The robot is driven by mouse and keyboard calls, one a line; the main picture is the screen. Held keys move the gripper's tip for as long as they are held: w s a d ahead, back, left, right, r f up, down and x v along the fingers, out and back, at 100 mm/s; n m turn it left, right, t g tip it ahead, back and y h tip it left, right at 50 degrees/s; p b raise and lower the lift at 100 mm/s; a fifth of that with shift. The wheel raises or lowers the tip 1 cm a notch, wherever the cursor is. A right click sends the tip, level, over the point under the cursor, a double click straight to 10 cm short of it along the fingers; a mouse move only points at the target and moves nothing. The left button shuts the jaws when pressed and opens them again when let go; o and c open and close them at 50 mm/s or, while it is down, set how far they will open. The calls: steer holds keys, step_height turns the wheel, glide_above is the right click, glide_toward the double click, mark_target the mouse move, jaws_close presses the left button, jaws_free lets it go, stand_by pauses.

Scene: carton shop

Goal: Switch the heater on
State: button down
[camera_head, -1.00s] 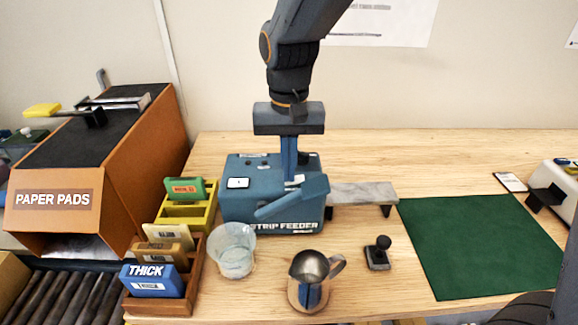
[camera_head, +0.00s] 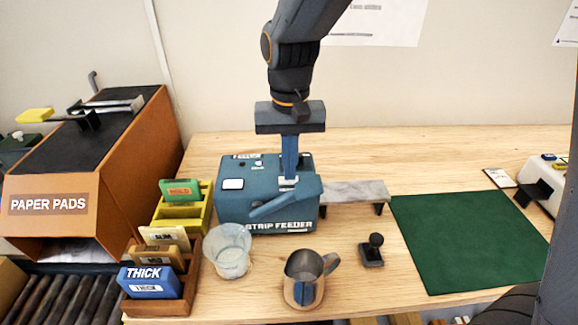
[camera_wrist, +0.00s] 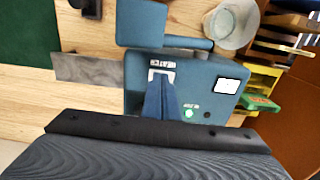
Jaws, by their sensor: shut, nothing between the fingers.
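The blue strip feeder (camera_head: 235,205) stands on the wooden table, with a lever on its front. A small white-framed switch (camera_wrist: 153,73) sits on its top, with a label beside it too small to read surely. My gripper (camera_head: 289,176) points down, shut and empty, with its blue fingertips at that switch. In the wrist view my fingertips (camera_wrist: 158,84) overlap the frame and partly hide the switch. I cannot tell whether they touch it or which way it is set. A green round button (camera_wrist: 189,113) and a white panel (camera_wrist: 227,85) are also on the top.
A clear cup (camera_head: 228,262) and a metal jug (camera_head: 303,290) stand in front of the feeder. A small black-knobbed tool (camera_head: 372,255), a grey slab (camera_head: 355,191) and a green mat (camera_head: 465,240) lie to the right. Pad racks (camera_head: 188,280) stand left.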

steer(key=shift+r+p, duration=0.35)
steer(key=shift+r, duration=0.2)
step_height(320, 180, up, 12)
steer(key=shift+r+b, duration=0.25)
steer(key=shift+b, duration=0.05)
steer(key=shift+s, duration=0.1)
